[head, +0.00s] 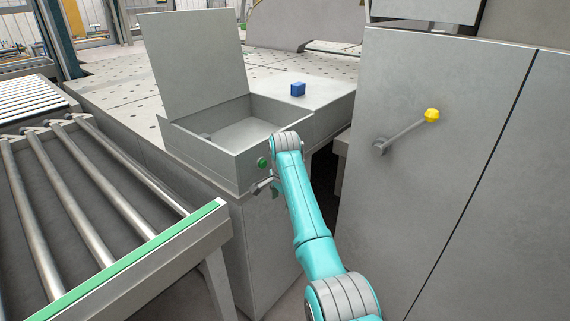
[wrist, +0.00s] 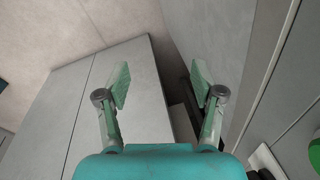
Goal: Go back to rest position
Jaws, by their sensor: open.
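My gripper (head: 266,187) hangs at the end of my turquoise arm, close to the front of an open grey box (head: 210,160). It is partly hidden by my wrist in the head view. In the wrist view my gripper (wrist: 159,82) has its two fingers spread apart with nothing between them. Grey panels lie beyond the fingers. A green round button (head: 262,163) sits on the box front, just above and left of my gripper.
The box lid (head: 197,62) stands open. A lever with a yellow knob (head: 432,115) sticks out from the grey cabinet at right. A roller conveyor (head: 95,215) stands at left.

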